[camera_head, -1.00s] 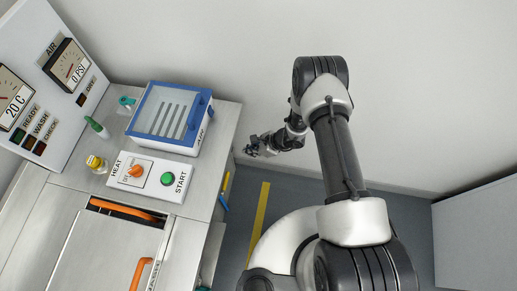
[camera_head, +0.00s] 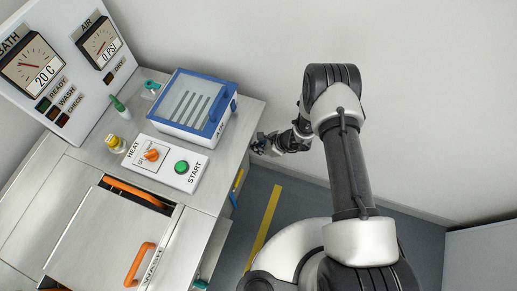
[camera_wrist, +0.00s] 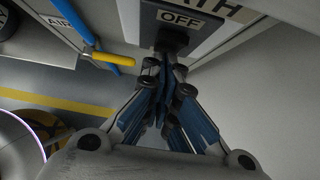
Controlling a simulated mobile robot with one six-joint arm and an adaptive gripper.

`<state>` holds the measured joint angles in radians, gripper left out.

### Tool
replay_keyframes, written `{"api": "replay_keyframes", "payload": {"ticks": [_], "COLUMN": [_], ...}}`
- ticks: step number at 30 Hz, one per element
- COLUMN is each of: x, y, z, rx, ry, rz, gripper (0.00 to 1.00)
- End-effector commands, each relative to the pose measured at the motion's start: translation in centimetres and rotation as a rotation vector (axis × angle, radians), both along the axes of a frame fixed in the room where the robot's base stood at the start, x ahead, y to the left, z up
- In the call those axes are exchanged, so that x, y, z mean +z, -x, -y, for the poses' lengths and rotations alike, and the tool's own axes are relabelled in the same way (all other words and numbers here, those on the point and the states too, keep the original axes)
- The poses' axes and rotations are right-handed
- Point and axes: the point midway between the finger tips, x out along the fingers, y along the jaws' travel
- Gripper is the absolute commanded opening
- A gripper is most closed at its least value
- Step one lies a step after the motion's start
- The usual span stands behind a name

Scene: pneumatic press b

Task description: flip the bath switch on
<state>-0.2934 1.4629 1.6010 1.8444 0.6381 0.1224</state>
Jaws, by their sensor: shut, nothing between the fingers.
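The bath switch shows in the wrist view as a dark lever (camera_wrist: 172,40) on a grey plate lettered with the end of "BATH", just below an "OFF" label (camera_wrist: 181,19). My gripper (camera_wrist: 165,72) is shut and empty, its blue-grey fingers pointing at the lever. The fingertips are right in front of the lever; I cannot tell whether they touch it. In the head view my gripper (camera_head: 262,146) is at the right side of the steel bench, and the switch is hidden there.
A blue pipe with a yellow handle (camera_wrist: 112,59) runs left of the switch, close to my fingers. On the bench top (camera_head: 75,175) stand a blue-framed box (camera_head: 195,103), an orange heat knob (camera_head: 152,155) and a green start button (camera_head: 181,167). Floor right of the bench is clear.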

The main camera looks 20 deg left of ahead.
Motion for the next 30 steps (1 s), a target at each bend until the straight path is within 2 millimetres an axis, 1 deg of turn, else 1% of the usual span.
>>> {"api": "replay_keyframes", "payload": {"ticks": [7, 16, 26, 30], "x": [0.4, 1.7, 1.8, 1.6], "y": [-0.1, 0.0, -0.1, -0.4], "z": [0.0, 0.0, 0.0, 0.7], "rx": [-0.001, -0.001, 0.000, -0.002], "ry": [-0.001, -0.001, -0.003, -0.002], "rz": [0.001, 0.001, 0.002, 0.001], "gripper": [0.00, 0.00, 0.00, 0.00]}}
